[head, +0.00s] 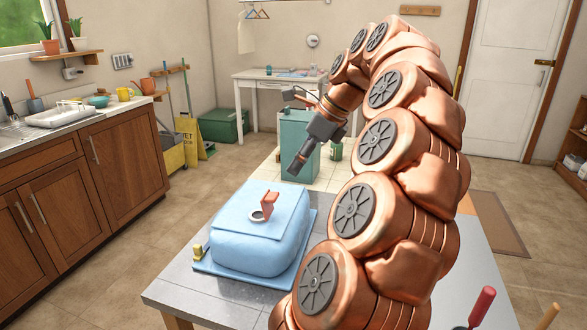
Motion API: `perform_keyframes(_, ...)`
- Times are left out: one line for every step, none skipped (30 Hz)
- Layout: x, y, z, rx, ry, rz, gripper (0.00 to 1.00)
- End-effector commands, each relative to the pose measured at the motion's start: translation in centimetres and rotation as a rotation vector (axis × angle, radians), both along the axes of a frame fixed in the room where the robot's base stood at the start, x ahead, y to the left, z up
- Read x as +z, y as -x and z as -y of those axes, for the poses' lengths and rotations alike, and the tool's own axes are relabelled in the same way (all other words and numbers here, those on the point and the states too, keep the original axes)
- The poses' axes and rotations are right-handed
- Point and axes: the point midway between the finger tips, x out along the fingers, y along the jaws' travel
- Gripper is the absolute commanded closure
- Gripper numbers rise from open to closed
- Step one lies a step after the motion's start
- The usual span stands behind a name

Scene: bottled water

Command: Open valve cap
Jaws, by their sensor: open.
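A light blue, soft-edged container (258,250) sits on a blue base (232,287) on the table. On its top is a pale ring with a dark centre (257,215). A red-orange cap (269,203) stands upright beside the ring, touching or very near it; I cannot tell how they join. My gripper (297,167) is open and empty. It hangs in the air above and a little right of the cap in the picture, pointing down and left. The gap between its fingertips is too small to make out.
The grey table (205,305) has bare surface left of the container. A small yellowish fitting (198,251) is at the container's left. A red-handled tool (482,305) is at the front right.

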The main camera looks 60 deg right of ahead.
Motion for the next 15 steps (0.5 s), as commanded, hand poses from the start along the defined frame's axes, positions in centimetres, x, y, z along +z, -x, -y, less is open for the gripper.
perform_keyframes(0.27,0.14,0.07,0.0,0.001,0.0,0.33)
perform_keyframes(0.41,0.24,0.07,0.0,0.0,0.0,0.33)
perform_keyframes(0.57,0.34,0.08,0.0,0.0,0.0,0.33)
perform_keyframes(0.66,0.4,0.09,0.0,0.0,0.0,0.33)
perform_keyframes(0.74,0.45,0.1,0.0,0.0,0.0,0.33)
perform_keyframes(0.83,0.5,0.11,0.0,0.0,0.0,0.33)
perform_keyframes(0.86,0.51,0.12,0.0,0.0,0.0,0.33)
perform_keyframes(0.9,0.54,0.11,0.0,0.0,0.0,0.33)
perform_keyframes(0.91,0.54,0.12,0.0,0.0,0.0,0.33)
perform_keyframes(0.92,0.55,0.12,0.0,0.0,0.0,0.33)
perform_keyframes(0.92,0.55,0.12,0.0,0.0,0.0,0.33)
perform_keyframes(0.91,0.54,0.11,0.0,0.0,0.0,0.33)
perform_keyframes(0.91,0.54,0.12,0.0,0.0,0.0,0.33)
perform_keyframes(0.9,0.54,0.11,0.0,0.0,0.0,0.33)
perform_keyframes(0.9,0.54,0.11,0.0,0.0,0.0,0.33)
